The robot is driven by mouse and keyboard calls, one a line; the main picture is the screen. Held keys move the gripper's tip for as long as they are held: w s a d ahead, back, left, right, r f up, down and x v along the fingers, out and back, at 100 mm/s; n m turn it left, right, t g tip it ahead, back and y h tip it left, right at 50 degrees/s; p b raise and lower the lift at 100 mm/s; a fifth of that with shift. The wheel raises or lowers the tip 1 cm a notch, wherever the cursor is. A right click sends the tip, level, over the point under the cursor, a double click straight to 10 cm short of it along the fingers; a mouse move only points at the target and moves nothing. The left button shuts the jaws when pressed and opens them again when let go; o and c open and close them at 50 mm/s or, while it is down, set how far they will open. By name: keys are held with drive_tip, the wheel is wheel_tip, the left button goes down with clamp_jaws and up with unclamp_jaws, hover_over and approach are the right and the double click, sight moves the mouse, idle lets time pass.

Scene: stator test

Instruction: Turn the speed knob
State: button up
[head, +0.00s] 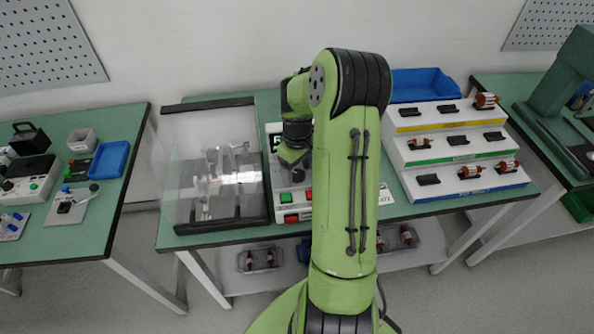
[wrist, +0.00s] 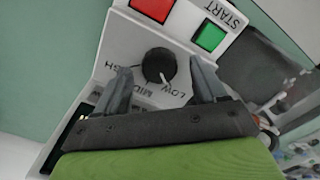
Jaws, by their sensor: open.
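The speed knob (wrist: 159,66) is a round black dial with a white pointer line, on a light grey control box (wrist: 120,45). The words LOW, MID and a partly hidden HIGH are printed around it. The pointer is towards LOW. My gripper (wrist: 163,80) is open, with one finger on each side of the knob and visible gaps between. Whether it touches the knob cannot be told. In the head view my arm hides the knob, and the gripper sits low over the control box (head: 292,213).
A red button (wrist: 153,8) and a green START button (wrist: 209,36) are beside the knob. A clear-covered test enclosure (head: 222,170) stands left of the box. A stepped rack (head: 455,150) with several rotors and a blue bin (head: 425,83) are to the right.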

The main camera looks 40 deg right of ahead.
drive_tip(key=shift+f, duration=0.25)
drive_tip(key=c, duration=1.1)
drive_tip(key=shift+o, duration=0.2)
drive_tip(key=shift+m, duration=0.3)
drive_tip(key=m, duration=0.4)
drive_tip(key=shift+r+m, duration=0.1)
drive_tip(key=shift+m, duration=0.2)
drive_tip(key=shift+d+m, duration=0.1)
drive_tip(key=shift+m, duration=2.1)
drive_tip(key=o, duration=1.1)
drive_tip(key=shift+c, duration=0.2)
